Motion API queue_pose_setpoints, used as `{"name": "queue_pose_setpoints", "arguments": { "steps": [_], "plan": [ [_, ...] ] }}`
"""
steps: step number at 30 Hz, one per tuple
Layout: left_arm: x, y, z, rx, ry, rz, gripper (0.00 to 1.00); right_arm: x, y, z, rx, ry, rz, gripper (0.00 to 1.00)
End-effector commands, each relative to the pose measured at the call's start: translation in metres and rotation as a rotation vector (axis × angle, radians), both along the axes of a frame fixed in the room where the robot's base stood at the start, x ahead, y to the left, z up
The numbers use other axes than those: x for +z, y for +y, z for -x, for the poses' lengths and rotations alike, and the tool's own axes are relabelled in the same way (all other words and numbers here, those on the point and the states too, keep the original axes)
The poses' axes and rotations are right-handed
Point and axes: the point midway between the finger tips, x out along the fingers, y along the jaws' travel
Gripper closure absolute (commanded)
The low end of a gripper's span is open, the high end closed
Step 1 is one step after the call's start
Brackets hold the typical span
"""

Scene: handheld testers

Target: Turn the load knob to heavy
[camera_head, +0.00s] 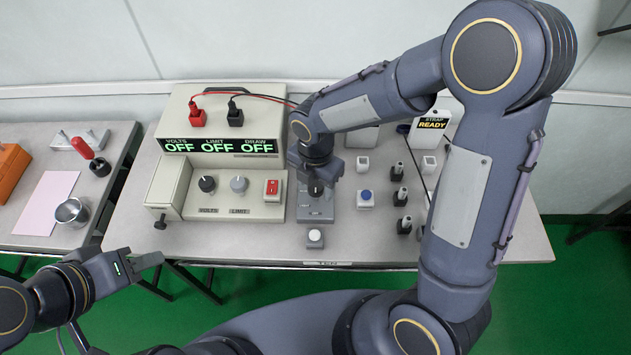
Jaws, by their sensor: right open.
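A small grey box (316,211) with a dark round knob (316,188) on its top stands near the middle of the table, just right of the power supply. It is the likely load knob, but I cannot read its markings. My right gripper (316,174) is open and points down right at the knob, coming from above. Whether its fingers touch the knob is hidden. My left gripper (150,261) is off the table's front left corner, far from the box. Whether its jaws are open or shut is unclear.
The cream power supply (222,120) shows OFF on three displays, with knobs and a red switch (272,187) below. A white-button block (315,237), a blue-button block (366,197) and several black posts (404,225) stand nearby. A READY sign (433,123) stands behind.

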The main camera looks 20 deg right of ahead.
Motion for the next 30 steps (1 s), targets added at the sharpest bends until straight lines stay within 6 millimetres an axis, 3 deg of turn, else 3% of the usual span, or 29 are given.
{"name": "queue_pose_setpoints", "arguments": {
  "steps": [2, 12, 22, 30],
  "plan": [
    [0.0, 0.0, 0.0, 0.0, 0.0, 0.0, 0.64, 0.0002, -0.0001, 0.0001, 0.0, 0.0, 0.0, 0.46],
    [0.0, 0.0, 0.0, 0.0, 0.0, 0.0, 0.64, 0.0004, -0.0001, 0.0001, -0.001, 0.0, 0.0, 0.89],
    [-0.0016, 0.0, 0.0, 0.0, 0.0, 0.0, 0.64, 0.0003, 0.0001, -0.0002, -0.051, -0.001, -0.001, 0.89],
    [-0.0062, 0.0, 0.0, 0.0, 0.0, 0.0, 0.64, 0.0, 0.0001, -0.0004, -0.227, -0.001, -0.001, 0.89]
  ]
}}
